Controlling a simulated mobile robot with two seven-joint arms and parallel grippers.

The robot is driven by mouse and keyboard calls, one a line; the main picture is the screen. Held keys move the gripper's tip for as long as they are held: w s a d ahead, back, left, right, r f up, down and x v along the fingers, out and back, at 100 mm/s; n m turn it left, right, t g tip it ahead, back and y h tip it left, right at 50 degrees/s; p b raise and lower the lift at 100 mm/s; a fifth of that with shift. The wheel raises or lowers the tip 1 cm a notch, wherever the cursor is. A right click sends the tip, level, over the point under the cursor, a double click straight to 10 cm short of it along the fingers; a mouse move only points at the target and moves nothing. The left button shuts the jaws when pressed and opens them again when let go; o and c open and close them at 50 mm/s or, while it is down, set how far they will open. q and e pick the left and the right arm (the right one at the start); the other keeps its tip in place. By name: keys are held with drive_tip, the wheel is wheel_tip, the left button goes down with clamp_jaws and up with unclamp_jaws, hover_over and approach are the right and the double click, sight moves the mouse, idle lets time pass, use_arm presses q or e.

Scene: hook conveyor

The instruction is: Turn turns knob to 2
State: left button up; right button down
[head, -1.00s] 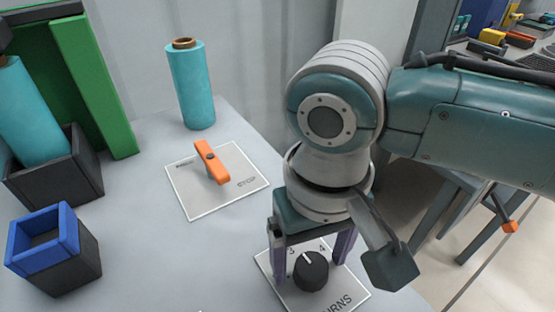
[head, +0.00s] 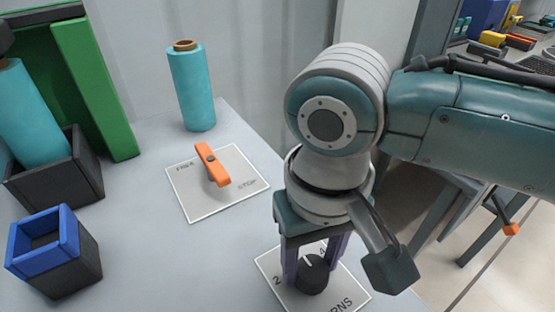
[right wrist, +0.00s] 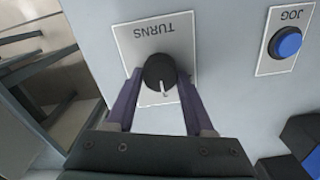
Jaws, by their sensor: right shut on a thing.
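The black TURNS knob (head: 313,279) stands on a white plate (head: 345,283) at the bottom of the head view, with a white pointer line on its top. The pointer aims away from me, between the visible marks 2 and 4; the 3 is hidden behind a finger. My right gripper (head: 311,270) points down over the plate, its two purple fingers shut on the knob's sides. The right wrist view also shows the knob (right wrist: 159,69) between the fingertips, with its pointer toward the gripper's palm. My left gripper is not in view.
An orange lever (head: 212,165) on a FREE/STOP plate (head: 195,200) lies further back. A teal roll (head: 192,88) stands behind it. A blue-rimmed dark box (head: 55,258) is at left. A blue JOG button (right wrist: 286,43) sits beside the TURNS plate.

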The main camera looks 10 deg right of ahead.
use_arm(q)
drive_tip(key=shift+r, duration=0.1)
use_arm(e)
drive_tip(key=shift+r+n+p, duration=0.2)
drive_tip(key=shift+n+p, duration=0.8)
drive_tip(key=shift+p, duration=0.05)
drive_tip(key=n+p, duration=0.1)
drive_tip(key=n, duration=0.1)
drive_tip(key=shift+a+n+p, duration=0.15)
drive_tip(key=shift+n+p, duration=0.15)
drive_tip(key=shift+p, duration=0.05)
drive_tip(key=n+p, duration=0.1)
drive_tip(key=n, duration=0.2)
drive_tip(key=shift+s+f, duration=0.1)
drive_tip(key=n+p, duration=0.1)
drive_tip(key=n, duration=0.2)
drive_tip(key=shift+a+n, duration=0.1)
drive_tip(key=shift+n, duration=0.2)
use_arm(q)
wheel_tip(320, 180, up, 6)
use_arm(e)
drive_tip(key=shift+n, duration=0.3)
